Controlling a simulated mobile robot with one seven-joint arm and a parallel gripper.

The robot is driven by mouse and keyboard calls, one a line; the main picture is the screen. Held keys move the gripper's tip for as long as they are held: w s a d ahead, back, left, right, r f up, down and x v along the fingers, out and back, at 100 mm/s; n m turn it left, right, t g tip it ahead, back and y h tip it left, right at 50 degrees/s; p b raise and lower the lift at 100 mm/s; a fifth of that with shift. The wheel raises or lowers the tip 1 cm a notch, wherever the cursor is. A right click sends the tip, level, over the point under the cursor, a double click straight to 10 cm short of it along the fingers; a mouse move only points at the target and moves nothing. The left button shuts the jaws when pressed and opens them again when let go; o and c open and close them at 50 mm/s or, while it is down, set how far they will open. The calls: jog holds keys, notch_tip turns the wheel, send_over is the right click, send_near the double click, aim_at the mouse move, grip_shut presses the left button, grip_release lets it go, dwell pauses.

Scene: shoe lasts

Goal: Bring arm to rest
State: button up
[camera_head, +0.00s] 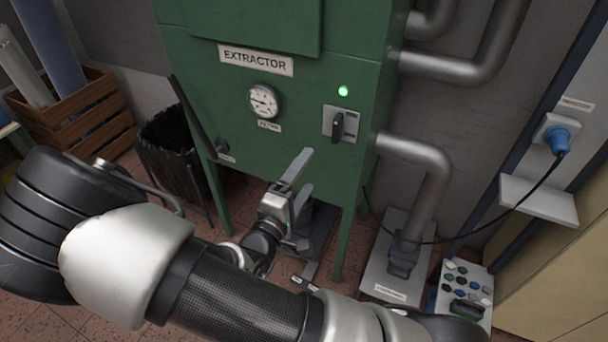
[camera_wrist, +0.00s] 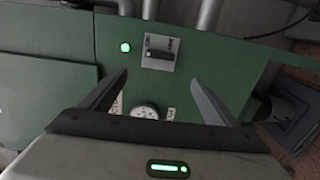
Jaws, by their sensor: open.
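My gripper (camera_head: 297,172) is in front of the lower part of the green extractor cabinet (camera_head: 285,130), with my arm reaching across the bottom of the head view. In the wrist view my gripper (camera_wrist: 160,97) has its two fingers spread wide with nothing between them. Beyond the fingers, the wrist view shows the cabinet front with the switch (camera_wrist: 160,53), the green lamp (camera_wrist: 125,47) and the round gauge (camera_wrist: 145,112). In the head view the switch (camera_head: 340,124) has its dark handle roughly upright, and the lamp (camera_head: 343,91) above it is lit green.
Grey pipes (camera_head: 440,68) run along the cabinet's right side. A blue plug (camera_head: 557,138) with a black cable sits in a wall socket at right. A control box (camera_head: 464,289) with several buttons stands lower right. A dark bin (camera_head: 172,142) and wooden crate (camera_head: 82,120) stand left.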

jog(key=w+a+r+m+g+y+p, duration=0.2)
jog(key=a+r+m+g+y+p, duration=0.25)
jog(key=a+m+g+y, duration=0.35)
jog(key=s+d+r+y, duration=0.2)
jog(key=r, duration=0.4)
jog(key=s+d+r+y, duration=0.2)
jog(key=s+r, duration=0.1)
jog(key=r, duration=0.4)
jog(key=s+d+r+m+g+h+p, duration=0.1)
jog(key=s+d+r+m, duration=0.1)
jog(key=s+d+r, duration=0.3)
jog(key=s+d+r+m+g+h+p, duration=0.1)
jog(key=s+d+r+m+h+p, duration=0.1)
jog(key=s+d+r, duration=0.3)
jog(key=s+d, duration=0.3)
jog(key=s, duration=0.3)
jog(key=shift+d, duration=0.1)
